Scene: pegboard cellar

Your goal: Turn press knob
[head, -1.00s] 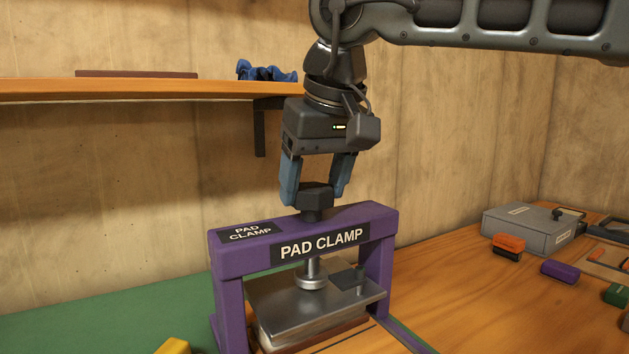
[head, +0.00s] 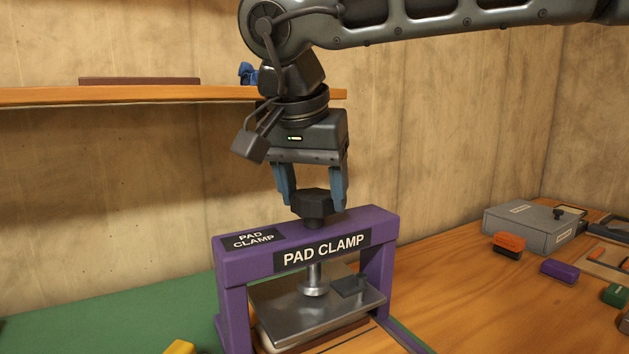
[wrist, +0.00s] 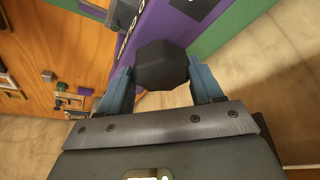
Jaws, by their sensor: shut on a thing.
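The press is a purple frame (head: 230,262) labelled PAD CLAMP, standing on the bench. Its black faceted knob (head: 313,203) sits on top of the crossbar. My gripper (head: 313,196) points down from above, its blue fingers shut on the knob from both sides. In the wrist view the knob (wrist: 162,65) lies between the two blue fingers. Under the crossbar a metal screw foot (head: 314,283) meets a grey metal plate (head: 290,312). A pale pad or stack shows partly beneath the plate.
A wooden shelf (head: 130,96) runs along the wall behind, left of my arm. A grey box (head: 530,229), an orange-and-black block (head: 508,245) and a purple block (head: 559,270) lie on the bench at right. A yellow thing (head: 180,347) is at the front left.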

